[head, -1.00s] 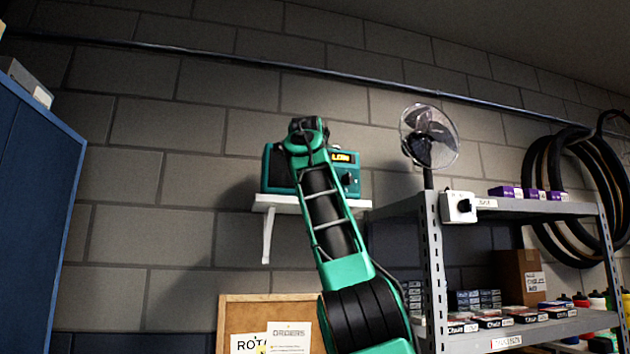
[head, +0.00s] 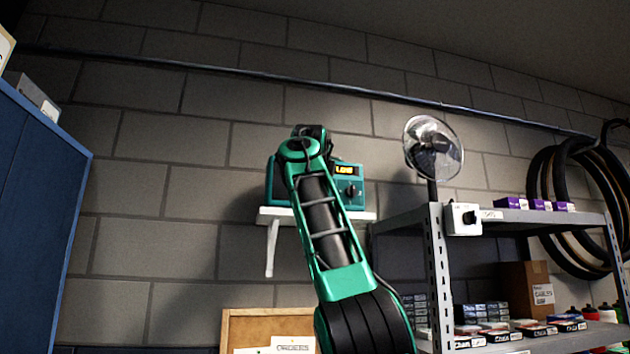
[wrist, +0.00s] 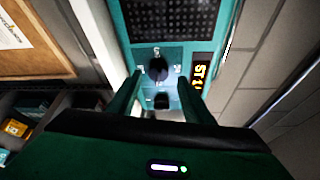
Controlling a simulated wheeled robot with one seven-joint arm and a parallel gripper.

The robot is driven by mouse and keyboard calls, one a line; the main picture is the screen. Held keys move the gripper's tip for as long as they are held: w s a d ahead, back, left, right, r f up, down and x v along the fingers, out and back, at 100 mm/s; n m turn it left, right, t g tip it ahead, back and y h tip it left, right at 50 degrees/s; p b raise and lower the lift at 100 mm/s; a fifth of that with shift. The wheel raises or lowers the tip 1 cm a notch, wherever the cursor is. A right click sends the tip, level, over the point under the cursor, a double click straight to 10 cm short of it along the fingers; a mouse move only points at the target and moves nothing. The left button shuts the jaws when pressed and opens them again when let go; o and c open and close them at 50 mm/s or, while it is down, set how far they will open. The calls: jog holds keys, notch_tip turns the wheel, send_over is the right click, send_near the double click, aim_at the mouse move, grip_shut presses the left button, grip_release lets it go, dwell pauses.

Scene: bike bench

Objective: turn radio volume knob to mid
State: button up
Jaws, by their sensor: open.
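The teal radio (head: 349,197) stands on a white wall shelf (head: 345,215), its left part hidden behind my arm. A second dark knob (wrist: 161,101) sits nearer my gripper's body. My gripper (wrist: 160,78) is open, its fingers on either side of the knobs. Contact with the radio cannot be told.
A grey shelf rack (head: 437,265) with boxes stands right of the radio. A fan (head: 433,148) and a white switch box (head: 462,219) are on it. A blue cabinet (head: 40,190) is at left. A cork board (head: 240,325) hangs below the shelf.

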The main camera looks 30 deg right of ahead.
jog(key=v, duration=0.8)
jog(key=shift+s+a, duration=0.25)
